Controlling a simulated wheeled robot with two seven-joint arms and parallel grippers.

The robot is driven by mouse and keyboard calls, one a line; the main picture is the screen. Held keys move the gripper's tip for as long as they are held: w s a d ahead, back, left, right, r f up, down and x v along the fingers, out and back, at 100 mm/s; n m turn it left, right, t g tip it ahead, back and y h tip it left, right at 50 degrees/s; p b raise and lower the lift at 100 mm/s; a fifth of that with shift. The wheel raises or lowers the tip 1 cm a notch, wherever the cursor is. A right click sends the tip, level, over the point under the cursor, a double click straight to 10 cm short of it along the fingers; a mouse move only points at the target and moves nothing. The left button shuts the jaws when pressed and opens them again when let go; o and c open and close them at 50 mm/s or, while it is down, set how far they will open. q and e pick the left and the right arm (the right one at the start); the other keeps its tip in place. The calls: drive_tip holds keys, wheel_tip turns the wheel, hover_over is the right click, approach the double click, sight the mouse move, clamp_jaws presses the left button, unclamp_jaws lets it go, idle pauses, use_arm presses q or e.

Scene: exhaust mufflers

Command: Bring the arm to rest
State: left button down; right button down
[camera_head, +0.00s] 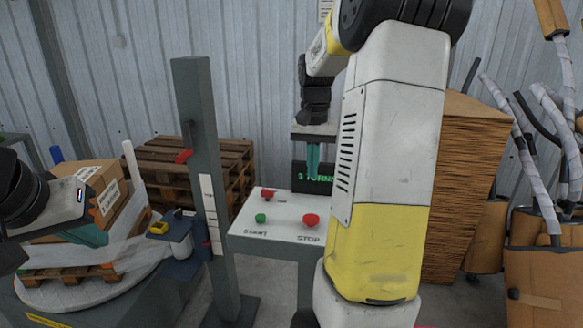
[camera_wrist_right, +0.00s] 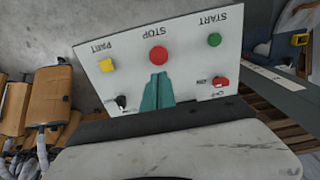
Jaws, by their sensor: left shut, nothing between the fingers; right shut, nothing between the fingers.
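My right arm (camera_head: 388,150) rises through the middle of the head view and bends over at the top. My right gripper (camera_head: 313,158) points down above the white control panel (camera_head: 258,228), its teal fingers together and empty. In the right wrist view the closed fingers (camera_wrist_right: 157,91) appear in front of the panel (camera_wrist_right: 120,70), just below the red STOP button (camera_wrist_right: 158,55). I cannot tell any contact with the panel. My left gripper (camera_head: 90,235) is at the far left, shut and empty, in front of the wrapped boxes.
Cardboard boxes (camera_head: 85,185) sit on a round turntable (camera_head: 60,293). Wooden pallets (camera_head: 165,160) stand behind. Wrapped pipes and brown mufflers (camera_head: 545,270) fill the right side.

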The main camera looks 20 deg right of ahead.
idle(0.3)
drive_tip(key=s+a+r+n+t+y, duration=0.1)
drive_tip(key=s+a+r+n+t, duration=0.1)
drive_tip(key=s+a, duration=0.6)
drive_tip(key=s+a+r+n+t+y, duration=0.1)
drive_tip(key=s+a+n+t, duration=0.3)
drive_tip(key=s+a, duration=0.5)
drive_tip(key=shift+s+r+n, duration=0.4)
drive_tip(key=shift+s+r, duration=0.2)
drive_tip(key=shift+r, duration=0.3)
